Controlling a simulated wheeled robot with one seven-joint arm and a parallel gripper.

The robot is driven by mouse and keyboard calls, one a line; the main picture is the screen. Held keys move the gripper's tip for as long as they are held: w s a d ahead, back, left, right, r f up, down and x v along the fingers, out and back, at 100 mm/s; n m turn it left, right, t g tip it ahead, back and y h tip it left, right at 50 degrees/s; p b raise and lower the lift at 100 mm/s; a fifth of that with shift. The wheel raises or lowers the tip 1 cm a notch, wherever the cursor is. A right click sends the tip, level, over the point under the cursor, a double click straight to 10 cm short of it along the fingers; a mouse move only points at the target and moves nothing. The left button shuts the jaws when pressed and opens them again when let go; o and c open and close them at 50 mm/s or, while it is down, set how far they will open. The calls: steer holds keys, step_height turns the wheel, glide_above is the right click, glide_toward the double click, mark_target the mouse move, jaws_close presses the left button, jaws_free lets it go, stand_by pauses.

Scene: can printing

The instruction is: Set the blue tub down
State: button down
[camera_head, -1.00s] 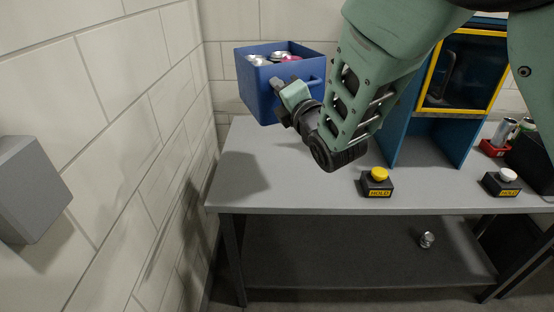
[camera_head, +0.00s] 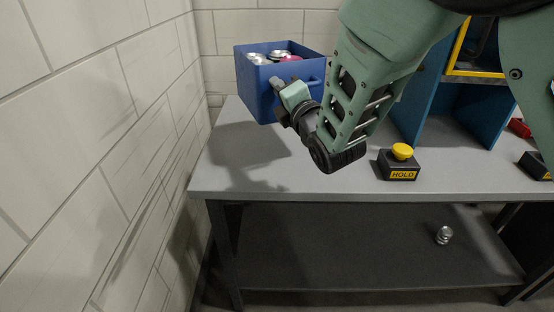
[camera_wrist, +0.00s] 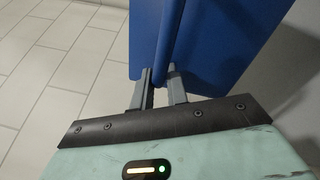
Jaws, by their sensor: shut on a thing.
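The blue tub (camera_head: 257,92) holds several cans and is up over the left end of the grey table, with its shadow on the tabletop to the lower left. My gripper (camera_head: 284,92) is shut on the tub's near side, by its handle. In the wrist view, the gripper fingers (camera_wrist: 160,88) close on a blue edge of the tub (camera_wrist: 215,45). The tub looks upright. The tub's underside and any gap to the table are hard to judge.
The grey table (camera_head: 330,183) is clear below and left of the tub. A yellow-topped HOLD button (camera_head: 400,162) stands to the right, before a blue cabinet (camera_head: 480,118). A tiled wall (camera_head: 100,120) borders the left. A can (camera_head: 444,235) stands on the lower shelf.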

mark_target(274, 102)
step_height(274, 102, down, 5)
steer(key=b, duration=0.3)
steer(key=shift+w+r, duration=0.15)
step_height(274, 102, down, 10)
steer(key=c, duration=1.4)
jaws_free()
